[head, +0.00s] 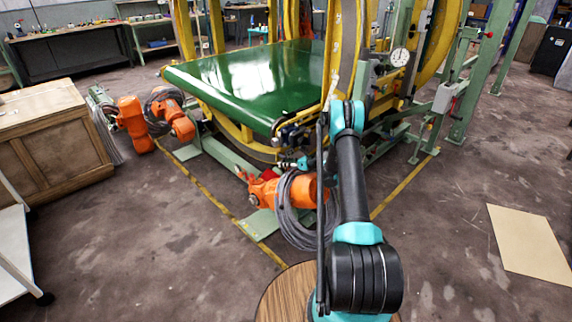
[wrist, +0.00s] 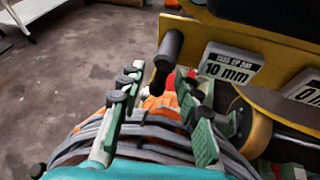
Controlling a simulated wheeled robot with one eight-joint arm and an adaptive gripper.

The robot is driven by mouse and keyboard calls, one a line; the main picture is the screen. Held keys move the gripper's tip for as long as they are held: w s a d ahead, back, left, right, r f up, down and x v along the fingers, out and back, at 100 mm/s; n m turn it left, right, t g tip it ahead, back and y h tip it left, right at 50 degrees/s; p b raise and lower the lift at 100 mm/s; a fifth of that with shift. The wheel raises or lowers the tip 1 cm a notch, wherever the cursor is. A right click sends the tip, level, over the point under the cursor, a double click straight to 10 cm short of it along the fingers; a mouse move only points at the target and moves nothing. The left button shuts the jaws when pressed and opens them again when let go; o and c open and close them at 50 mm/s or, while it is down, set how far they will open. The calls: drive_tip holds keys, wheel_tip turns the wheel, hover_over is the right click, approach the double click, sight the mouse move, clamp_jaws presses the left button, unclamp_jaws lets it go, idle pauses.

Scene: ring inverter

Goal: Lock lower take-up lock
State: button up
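My gripper (wrist: 157,82) is open, with its green and grey fingers spread apart and dark pads at the tips. A dark grey cylindrical handle (wrist: 170,48) stands out from the yellow frame just beyond the fingertips, in line with the gap between them. It looks like the take-up lock, but I cannot tell whether it is the lower one. I see no clear contact between the fingers and the handle. A sign reading "TAKE-UP BAY 10 mm" (wrist: 229,66) is fixed to the right of the handle. In the head view, the lock and my fingers are too small or hidden to make out.
The ring inverter's green belt (head: 255,75) sits inside yellow rings. An orange motor (head: 265,188) with coiled grey cable (head: 296,215) lies below the belt's corner, close under my gripper. A wooden crate (head: 50,140) stands left. Open floor lies to the right, around a flat board (head: 530,243).

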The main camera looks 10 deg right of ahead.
clamp_jaws()
drive_tip(key=shift+w+d+n+h, duration=0.15)
drive_tip(key=shift+d+n+h, duration=0.05)
drive_tip(key=shift+n+h, duration=0.35)
unclamp_jaws()
drive_tip(key=shift+d, duration=0.1)
drive_tip(key=v, duration=1.2)
drive_tip(key=shift+f, duration=0.1)
